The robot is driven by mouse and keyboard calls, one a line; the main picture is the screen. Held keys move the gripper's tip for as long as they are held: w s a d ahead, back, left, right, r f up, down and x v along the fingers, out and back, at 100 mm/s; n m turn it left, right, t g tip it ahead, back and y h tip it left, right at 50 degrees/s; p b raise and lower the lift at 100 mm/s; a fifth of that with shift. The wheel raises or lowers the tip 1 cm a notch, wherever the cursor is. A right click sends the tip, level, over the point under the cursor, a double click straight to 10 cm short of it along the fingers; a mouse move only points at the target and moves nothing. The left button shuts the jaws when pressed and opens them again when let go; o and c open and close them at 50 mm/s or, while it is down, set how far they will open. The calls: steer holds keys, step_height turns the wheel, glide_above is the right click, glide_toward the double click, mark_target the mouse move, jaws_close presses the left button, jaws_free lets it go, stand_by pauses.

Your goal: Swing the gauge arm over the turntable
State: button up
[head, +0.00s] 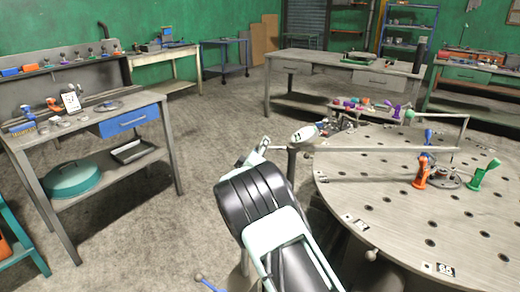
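The round turntable (400,215) fills the right side, its pale top dotted with dark holes. A grey upright post (291,165) stands just beyond my arm, at the turntable's left edge. A thin grey bar (385,150) runs right from the post's top across the turntable; it looks like the gauge arm's boom.
Orange (421,172) and green (485,174) clamps stand on the turntable. A bench with a blue drawer (127,121) is at left. A grey workbench (340,68) stands behind. The floor (215,110) between the benches is clear.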

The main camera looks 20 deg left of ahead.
steer(key=shift+c, duration=0.5)
jaws_close()
steer(key=shift+f, duration=0.15)
steer(key=shift+s+d, duration=0.15)
steer(key=shift+s, duration=0.4)
steer(key=shift+o, duration=0.5)
jaws_free()
steer(key=shift+s, duration=0.1)
